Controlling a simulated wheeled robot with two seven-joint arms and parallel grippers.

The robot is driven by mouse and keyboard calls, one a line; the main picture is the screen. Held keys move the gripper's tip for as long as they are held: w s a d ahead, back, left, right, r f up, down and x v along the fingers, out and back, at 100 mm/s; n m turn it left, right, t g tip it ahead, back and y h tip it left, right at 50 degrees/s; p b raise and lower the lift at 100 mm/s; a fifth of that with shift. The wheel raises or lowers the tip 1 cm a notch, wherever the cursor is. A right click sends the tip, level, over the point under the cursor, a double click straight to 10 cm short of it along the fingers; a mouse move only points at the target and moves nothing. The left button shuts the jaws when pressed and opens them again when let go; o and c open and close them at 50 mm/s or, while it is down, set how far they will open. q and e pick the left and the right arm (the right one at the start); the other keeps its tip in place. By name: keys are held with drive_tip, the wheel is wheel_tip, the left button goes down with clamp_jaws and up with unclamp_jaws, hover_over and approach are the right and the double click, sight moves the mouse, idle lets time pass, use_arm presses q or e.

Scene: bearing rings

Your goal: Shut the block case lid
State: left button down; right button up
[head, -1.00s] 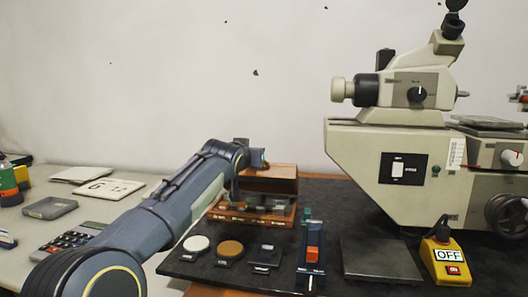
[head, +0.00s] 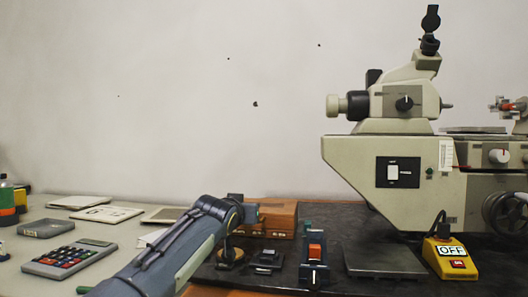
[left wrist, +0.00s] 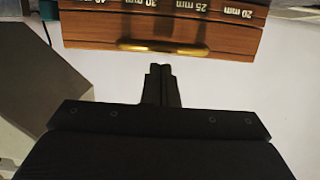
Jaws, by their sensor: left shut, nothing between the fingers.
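The wooden block case (head: 281,218) stands at the back of the dark mat, partly hidden by my left arm in the head view. Its lid looks down, with no open inside showing. In the left wrist view the lid's wooden front (left wrist: 230,42) with a brass pull (left wrist: 162,47) meets the strip of upside-down size labels (left wrist: 190,5) along a thin dark seam. I cannot tell whether the seam is fully closed. My left gripper (left wrist: 160,68) is shut and empty, just off the lid front by the brass pull. My right gripper is not in view.
A measuring machine (head: 385,150) stands on the right, with a yellow OFF switch box (head: 450,250) before it. A blue fixture with a red block (head: 314,255) and a small dark block (head: 268,258) lie in front of the case. A calculator (head: 70,258) lies on the left.

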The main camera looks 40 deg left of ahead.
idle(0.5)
use_arm(q)
wheel_tip(320, 180, up, 5)
drive_tip(key=p, duration=0.5)
drive_tip(key=s+d+f+b, duration=0.1)
drive_tip(key=s+f, duration=0.1)
drive_tip(key=s+d+f+b, duration=0.1)
drive_tip(key=s+d+f, duration=0.1)
drive_tip(key=s, duration=0.1)
drive_tip(key=s+d+f+b, duration=0.1)
drive_tip(key=s+f, duration=0.1)
drive_tip(key=s, duration=0.1)
drive_tip(key=shift+s+d+f, duration=0.1)
drive_tip(key=shift+d, duration=0.2)
